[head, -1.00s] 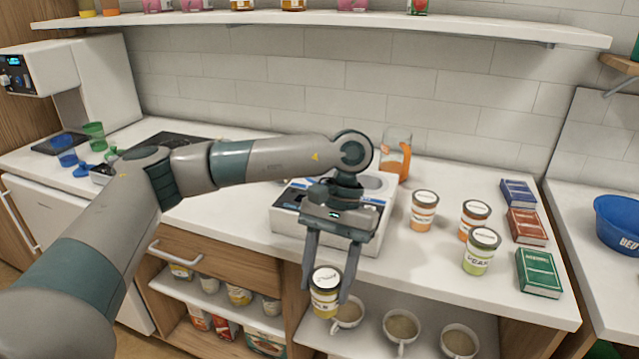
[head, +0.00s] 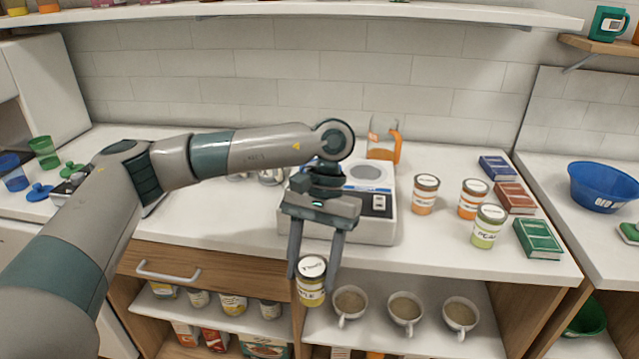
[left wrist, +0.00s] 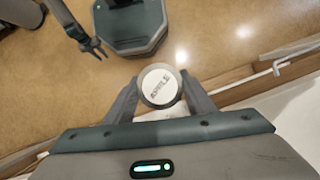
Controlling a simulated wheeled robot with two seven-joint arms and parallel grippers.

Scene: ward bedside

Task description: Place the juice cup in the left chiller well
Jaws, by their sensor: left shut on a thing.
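My left gripper (head: 312,284) is shut on a juice cup (head: 311,292) with a yellow label and a white lid. The cup is upright, in front of the counter's front edge and below its top. In the left wrist view the lid (left wrist: 160,84) sits between the two fingers and seems to read "APPLE". The white chiller (head: 378,232) stands on the counter behind and above the cup. Its right well (head: 370,173) shows as a round recess; the left well is hidden behind my left wrist. My right gripper (left wrist: 94,47) shows small in the left wrist view, fingers apart and empty.
Right of the chiller stand several lidded cups (head: 425,194) and books (head: 538,238). A jug (head: 383,140) with orange contents stands behind it. The counter edge and the shelf with mugs (head: 350,302) lie close to the held cup. A blue basin (head: 604,187) is far right.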

